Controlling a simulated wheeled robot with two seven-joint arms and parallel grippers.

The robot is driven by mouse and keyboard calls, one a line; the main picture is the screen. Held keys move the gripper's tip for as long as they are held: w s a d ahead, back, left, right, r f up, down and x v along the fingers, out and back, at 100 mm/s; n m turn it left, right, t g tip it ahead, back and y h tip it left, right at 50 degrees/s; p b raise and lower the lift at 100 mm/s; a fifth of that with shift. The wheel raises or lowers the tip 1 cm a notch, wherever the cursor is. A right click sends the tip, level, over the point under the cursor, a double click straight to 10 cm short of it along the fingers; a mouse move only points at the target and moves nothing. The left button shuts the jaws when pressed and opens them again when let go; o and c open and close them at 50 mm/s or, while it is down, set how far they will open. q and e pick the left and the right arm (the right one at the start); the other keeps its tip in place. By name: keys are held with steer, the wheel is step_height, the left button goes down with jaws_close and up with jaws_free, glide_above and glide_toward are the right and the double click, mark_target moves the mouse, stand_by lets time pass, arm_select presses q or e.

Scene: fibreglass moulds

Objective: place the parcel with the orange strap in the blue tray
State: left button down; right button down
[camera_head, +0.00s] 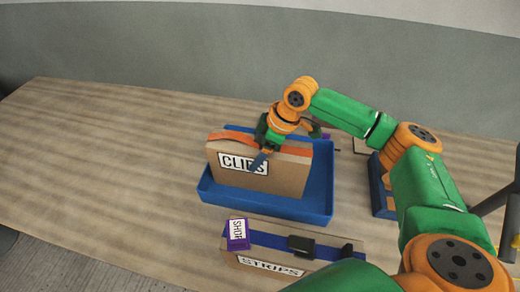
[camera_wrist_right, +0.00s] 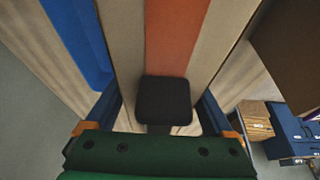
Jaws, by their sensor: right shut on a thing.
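The parcel with the orange strap (camera_head: 285,179) is a brown box with a label reading "CLIPS". It stands upright, within the outline of the blue tray (camera_head: 262,208) in the head view. I cannot tell whether its bottom rests on the tray floor. My right gripper (camera_head: 265,153) is shut on the parcel's top from above, partly covering the label. In the right wrist view the orange strap (camera_wrist_right: 175,40) runs away from a black block between the fingers, and a blue strip of the tray (camera_wrist_right: 80,38) shows at left. My left gripper is not in view.
A brown parcel with a blue strap, labelled "STRIPS" (camera_head: 270,267), stands in front of the tray. A small purple box (camera_head: 237,234) is by its left end. Another blue object (camera_head: 380,192) is right of the tray, partly behind my arm. The table's left side is clear.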

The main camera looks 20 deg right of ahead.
jaws_free()
steer(key=shift+s+a, duration=0.15)
steer(key=shift+a, duration=0.15)
steer(key=shift+d+r, duration=0.25)
steer(key=shift+r, duration=0.1)
steer(key=b+v, duration=0.1)
steer(key=v, duration=1)
steer(key=shift+r, duration=0.3)
